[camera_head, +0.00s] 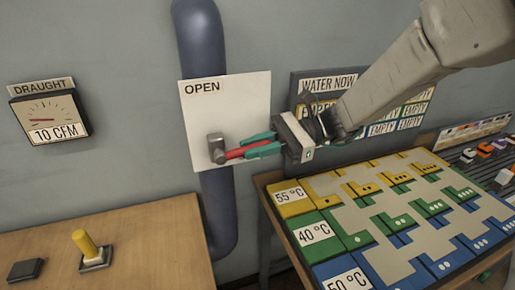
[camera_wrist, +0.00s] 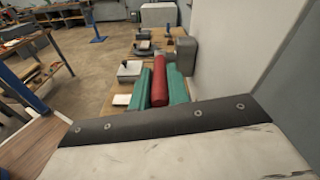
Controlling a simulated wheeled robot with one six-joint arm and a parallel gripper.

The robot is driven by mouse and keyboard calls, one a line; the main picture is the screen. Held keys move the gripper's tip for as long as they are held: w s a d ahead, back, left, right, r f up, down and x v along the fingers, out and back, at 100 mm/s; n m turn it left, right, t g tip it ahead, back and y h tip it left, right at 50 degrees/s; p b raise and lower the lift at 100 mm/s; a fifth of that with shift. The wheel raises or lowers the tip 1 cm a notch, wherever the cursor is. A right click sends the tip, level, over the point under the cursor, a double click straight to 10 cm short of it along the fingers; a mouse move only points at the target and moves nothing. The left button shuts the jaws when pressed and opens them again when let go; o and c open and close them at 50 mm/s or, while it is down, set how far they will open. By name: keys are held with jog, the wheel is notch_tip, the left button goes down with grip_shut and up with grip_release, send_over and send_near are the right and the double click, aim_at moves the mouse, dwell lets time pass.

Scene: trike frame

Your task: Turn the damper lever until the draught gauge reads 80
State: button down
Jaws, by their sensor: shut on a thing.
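The damper lever has a red handle (camera_head: 234,154) and a grey hub (camera_head: 216,148) on a white plate (camera_head: 227,100) marked OPEN at its upper left. The handle points right from the hub, close to level. My gripper (camera_head: 248,148) is shut on the red handle, its teal fingers on either side of it. In the wrist view the red handle (camera_wrist: 159,82) lies between the teal fingers (camera_wrist: 160,92), with the grey hub (camera_wrist: 187,56) beyond. The draught gauge (camera_head: 46,108) on the wall at the left reads 10 CFM, its needle pointing left.
A blue pipe (camera_head: 202,45) runs behind the plate. A wooden bench (camera_head: 150,235) at lower left bears a yellow-handled lever (camera_head: 84,244) and a dark block (camera_head: 25,270). A coloured temperature board (camera_head: 345,240) stands at lower right, below a WATER NOW panel (camera_head: 300,82).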

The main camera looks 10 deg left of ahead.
jog(key=shift+a+r+t+h, duration=0.2)
jog(key=shift+r+t+h, duration=0.3)
jog(key=shift+r+h, duration=0.45)
jog(key=shift+s+a+r+t+h, duration=0.1)
jog(key=shift+a+r+t+h, duration=0.2)
jog(key=shift+h, duration=0.35)
jog(key=shift+s+a+r+t+h, duration=0.1)
jog(key=shift+r+t+h, duration=0.2)
jog(key=shift+r+h, duration=0.25)
jog(key=shift+s+a+r+t+h, duration=0.25)
jog(key=shift+a+r+t+h, duration=0.25)
jog(key=shift+h, duration=0.65)
jog(key=shift+s+a+r+t+h, duration=0.2)
jog(key=shift+a+r+t+h, duration=0.25)
jog(key=shift+h, duration=0.65)
jog(key=c, duration=1.3)
grip_release()
jog(key=shift+f, duration=0.1)
jog(key=shift+c, duration=0.2)
jog(key=v, duration=0.8)
